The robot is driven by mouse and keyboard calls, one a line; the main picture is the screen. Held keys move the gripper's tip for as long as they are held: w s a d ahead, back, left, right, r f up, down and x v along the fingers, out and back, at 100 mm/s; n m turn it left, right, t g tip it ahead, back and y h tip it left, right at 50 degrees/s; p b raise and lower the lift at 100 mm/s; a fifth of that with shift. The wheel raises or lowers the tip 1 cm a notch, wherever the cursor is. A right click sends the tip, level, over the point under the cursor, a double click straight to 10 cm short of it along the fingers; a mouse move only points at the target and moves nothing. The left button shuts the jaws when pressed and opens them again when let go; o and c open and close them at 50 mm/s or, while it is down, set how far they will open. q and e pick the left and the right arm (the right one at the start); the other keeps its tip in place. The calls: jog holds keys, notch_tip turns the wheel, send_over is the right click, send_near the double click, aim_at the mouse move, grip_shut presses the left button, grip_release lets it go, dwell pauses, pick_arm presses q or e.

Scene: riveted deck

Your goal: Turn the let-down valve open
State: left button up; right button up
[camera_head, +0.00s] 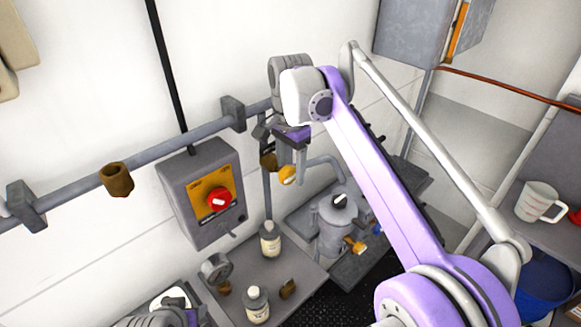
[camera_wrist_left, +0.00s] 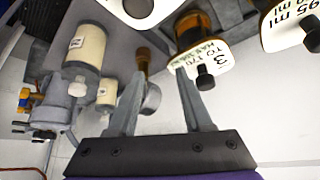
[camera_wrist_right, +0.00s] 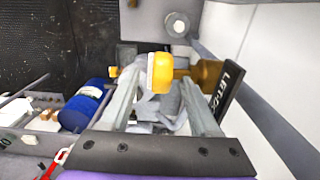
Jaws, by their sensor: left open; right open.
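The let-down valve has a yellow handle (camera_wrist_right: 162,72) on a brass body (camera_wrist_right: 207,74), beside a black label (camera_wrist_right: 226,88) whose visible letters begin "LET". In the head view the yellow handle (camera_head: 287,175) shows just below my right gripper (camera_head: 291,160). In the right wrist view the handle appears between the two open fingers of my right gripper (camera_wrist_right: 160,82); whether they touch it I cannot tell. My left gripper (camera_wrist_left: 161,72) is open low over the bench at the left, with a brown-and-grey fitting (camera_wrist_left: 143,63) seen beyond its fingers.
A grey box with a red knob (camera_head: 219,200) hangs on the wall under a pipe (camera_head: 75,190). Bottles (camera_head: 270,240) and a grey vessel (camera_head: 335,225) stand on the bench. A white measuring jug (camera_head: 540,201) and blue drum (camera_head: 545,285) are at right.

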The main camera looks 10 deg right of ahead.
jog(key=shift+c, duration=0.3)
grip_shut()
